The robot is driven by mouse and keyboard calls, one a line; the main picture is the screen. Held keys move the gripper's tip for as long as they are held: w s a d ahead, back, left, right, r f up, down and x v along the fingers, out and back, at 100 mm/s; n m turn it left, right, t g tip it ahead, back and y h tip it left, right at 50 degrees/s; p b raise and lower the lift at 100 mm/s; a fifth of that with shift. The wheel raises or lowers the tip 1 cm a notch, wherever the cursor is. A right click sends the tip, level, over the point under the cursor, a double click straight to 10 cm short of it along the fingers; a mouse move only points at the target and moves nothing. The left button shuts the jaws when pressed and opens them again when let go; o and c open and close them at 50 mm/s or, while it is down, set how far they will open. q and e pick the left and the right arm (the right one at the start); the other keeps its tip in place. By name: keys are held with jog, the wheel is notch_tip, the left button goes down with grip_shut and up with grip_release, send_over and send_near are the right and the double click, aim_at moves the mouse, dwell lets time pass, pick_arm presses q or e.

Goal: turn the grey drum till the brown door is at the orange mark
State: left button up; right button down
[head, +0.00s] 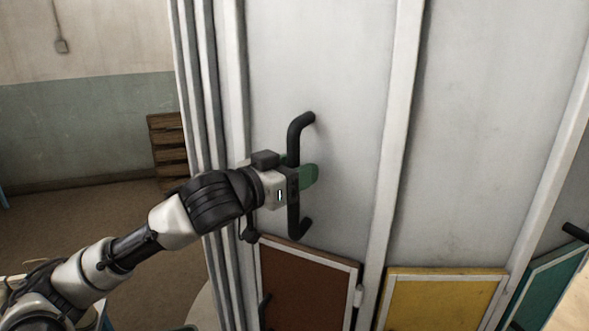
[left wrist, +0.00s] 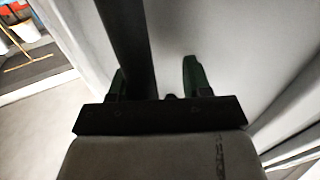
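The grey drum (head: 345,120) fills the middle and right of the head view, with upright ribs between its panels. A black bar handle (head: 301,132) stands upright on the panel above the brown door (head: 305,290). My left gripper (head: 303,174) is at this handle, with a green finger showing on its right side. In the left wrist view, the handle bar (left wrist: 124,42) runs between the two green fingers (left wrist: 155,82), close to the left one. A gap shows between the bar and the right finger, so the gripper is open. The orange mark cannot be made out. My right gripper is out of view.
A yellow door (head: 440,300) and a teal door (head: 548,285) sit right of the brown one. Another black handle (head: 575,232) shows at the right edge. A wooden slatted stack (head: 167,145) stands by the wall at left. Open floor (head: 80,225) lies left of the drum.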

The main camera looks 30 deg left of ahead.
pick_arm(q)
jog(key=b+v, duration=0.9)
jog(key=v, duration=0.2)
jog(key=shift+b, duration=0.4)
jog(key=shift+w, duration=0.1)
